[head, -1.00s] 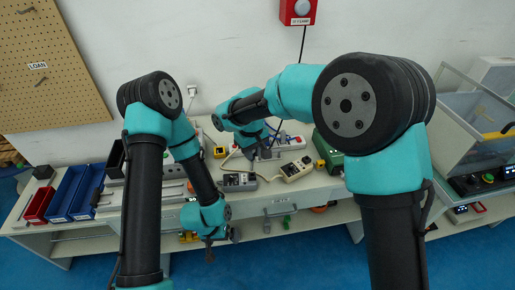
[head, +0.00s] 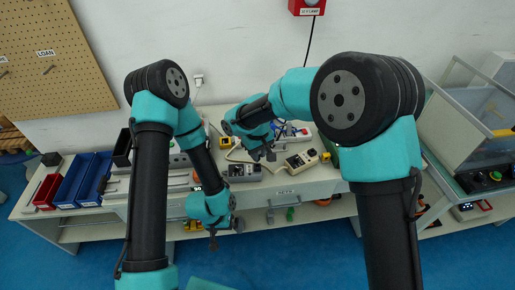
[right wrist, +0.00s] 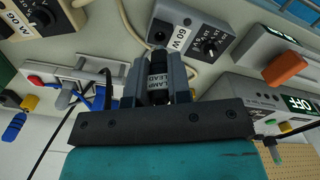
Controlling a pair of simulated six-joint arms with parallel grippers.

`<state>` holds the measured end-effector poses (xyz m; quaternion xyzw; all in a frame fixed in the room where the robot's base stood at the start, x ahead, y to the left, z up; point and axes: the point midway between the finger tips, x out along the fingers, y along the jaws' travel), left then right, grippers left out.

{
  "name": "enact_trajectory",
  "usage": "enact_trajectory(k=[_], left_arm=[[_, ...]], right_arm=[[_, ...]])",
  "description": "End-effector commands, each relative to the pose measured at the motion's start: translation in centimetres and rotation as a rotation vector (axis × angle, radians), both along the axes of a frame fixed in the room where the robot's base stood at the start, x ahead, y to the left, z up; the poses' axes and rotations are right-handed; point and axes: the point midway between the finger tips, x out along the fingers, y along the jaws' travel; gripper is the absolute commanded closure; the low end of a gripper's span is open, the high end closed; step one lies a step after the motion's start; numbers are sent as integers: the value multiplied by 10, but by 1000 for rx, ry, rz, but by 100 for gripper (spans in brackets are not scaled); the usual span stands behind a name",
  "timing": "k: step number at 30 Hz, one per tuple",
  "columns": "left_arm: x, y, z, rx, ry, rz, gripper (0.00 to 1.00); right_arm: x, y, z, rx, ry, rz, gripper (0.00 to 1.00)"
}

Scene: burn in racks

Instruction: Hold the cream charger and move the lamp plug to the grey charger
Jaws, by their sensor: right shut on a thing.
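The grey charger (head: 243,173) and the cream charger (head: 300,159) lie on the bench, the cream one to the right. In the right wrist view the grey charger (right wrist: 187,30) is labelled 60 W, and the cream charger (right wrist: 32,18) is at the top left edge. My right gripper (head: 265,154) is over the bench, behind and between the two chargers. In the right wrist view my right gripper (right wrist: 158,78) is shut on the black lamp plug (right wrist: 158,85), its label facing the camera. My left gripper (head: 212,241) hangs in front of the bench, apart from both chargers; its jaws are too small to read.
Blue bins (head: 93,180) stand at the bench's left. Cables loop around the chargers.

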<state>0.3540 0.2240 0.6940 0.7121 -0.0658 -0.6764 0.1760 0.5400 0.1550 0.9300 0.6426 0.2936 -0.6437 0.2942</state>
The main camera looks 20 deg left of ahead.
Motion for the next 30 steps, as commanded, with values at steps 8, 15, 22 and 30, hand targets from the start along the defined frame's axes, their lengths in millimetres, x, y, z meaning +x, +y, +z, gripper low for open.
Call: enact_trajectory(k=[8,15,22,30], left_arm=[[0,0,0,0,0,0,0],[0,0,0,0,0,0,0],[0,0,0,0,0,0,0],[0,0,0,0,0,0,0]], right_arm=[[0,0,-8,1,-1,1,100],[0,0,-9,1,-1,1,100],[0,0,-8,1,-1,1,100],[0,0,-8,0,0,1,100]])
